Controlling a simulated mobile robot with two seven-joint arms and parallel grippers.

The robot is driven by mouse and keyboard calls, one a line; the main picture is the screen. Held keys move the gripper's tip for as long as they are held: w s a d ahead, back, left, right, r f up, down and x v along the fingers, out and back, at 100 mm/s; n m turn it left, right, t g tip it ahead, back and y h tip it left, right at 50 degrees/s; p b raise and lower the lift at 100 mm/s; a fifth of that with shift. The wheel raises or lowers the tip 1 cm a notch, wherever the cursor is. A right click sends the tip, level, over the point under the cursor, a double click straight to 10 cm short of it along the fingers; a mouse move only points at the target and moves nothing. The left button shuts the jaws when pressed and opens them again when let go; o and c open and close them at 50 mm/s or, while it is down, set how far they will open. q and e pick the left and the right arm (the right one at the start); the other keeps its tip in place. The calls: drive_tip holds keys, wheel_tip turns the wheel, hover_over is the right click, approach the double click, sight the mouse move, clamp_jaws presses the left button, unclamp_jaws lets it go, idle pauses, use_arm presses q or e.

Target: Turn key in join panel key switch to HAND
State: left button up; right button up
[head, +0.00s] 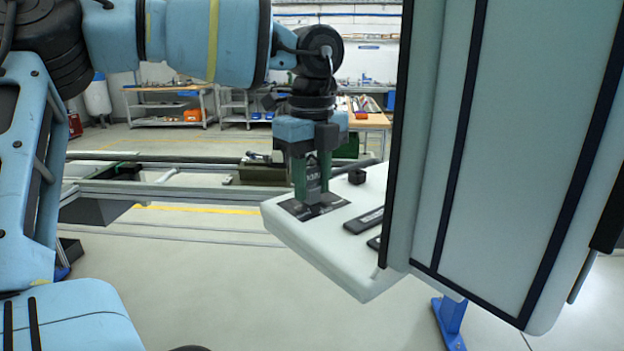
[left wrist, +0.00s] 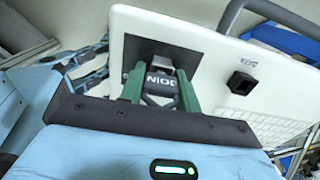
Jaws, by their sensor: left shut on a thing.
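The join panel (head: 325,262) is a pale, sloping console at the middle of the head view. The key's turned position cannot be read. My right gripper is in neither view.
A tall grey cabinet-like panel (head: 510,130) with dark strips fills the right side. A rail (head: 160,190) runs behind.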

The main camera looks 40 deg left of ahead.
use_arm(q)
drive_tip(key=n+b, duration=0.1)
drive_tip(key=n, duration=0.3)
drive_tip(key=shift+w+f, duration=0.1)
drive_tip(key=n+b, duration=0.1)
drive_tip(key=n, duration=0.3)
drive_tip(key=o, duration=0.5)
drive_tip(key=shift+n, duration=0.4)
drive_tip(key=o, duration=1)
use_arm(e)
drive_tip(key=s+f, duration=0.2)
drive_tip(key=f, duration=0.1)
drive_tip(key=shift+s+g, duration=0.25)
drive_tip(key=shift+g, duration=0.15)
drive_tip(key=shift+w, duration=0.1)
use_arm(q)
drive_tip(key=shift+r+p, duration=1.05)
drive_tip(key=shift+r, duration=2.55)
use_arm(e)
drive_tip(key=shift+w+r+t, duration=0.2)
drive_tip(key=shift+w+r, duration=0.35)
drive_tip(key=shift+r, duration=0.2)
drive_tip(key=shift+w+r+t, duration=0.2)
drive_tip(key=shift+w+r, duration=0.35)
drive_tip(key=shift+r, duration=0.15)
use_arm(q)
drive_tip(key=shift+f, duration=0.1)
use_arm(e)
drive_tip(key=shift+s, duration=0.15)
